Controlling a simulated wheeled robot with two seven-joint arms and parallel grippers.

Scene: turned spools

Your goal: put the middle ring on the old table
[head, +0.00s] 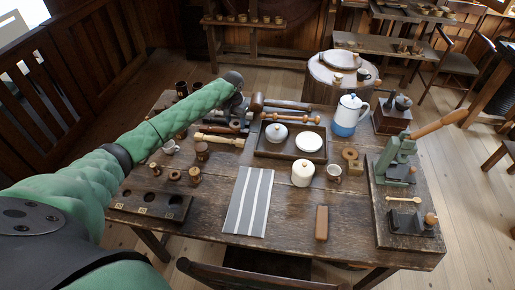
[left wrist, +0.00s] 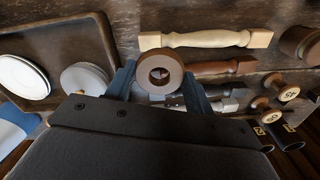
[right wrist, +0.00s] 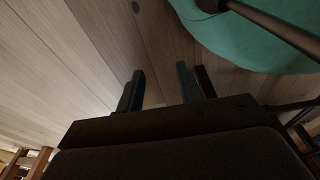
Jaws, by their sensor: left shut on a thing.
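The left wrist view shows a brown wooden ring (left wrist: 160,73) with a pale inner rim between the two fingers of my left gripper (left wrist: 158,88), which is shut on it. In the head view my left gripper (head: 241,112) is over the back left part of the dark worn table (head: 200,222), among turned pieces; the held ring is not clear there. I cannot tell its height above the table. Another wooden ring (head: 350,154) sits right of the tray. My right gripper (right wrist: 158,88) is open and empty, over the plank floor, outside the head view.
A dark tray (head: 262,151) holds a grey lidded pot and a white dish. A striped cloth (head: 248,201), a cream jar (head: 302,173) and a blue-white pot (head: 349,117) stand around.

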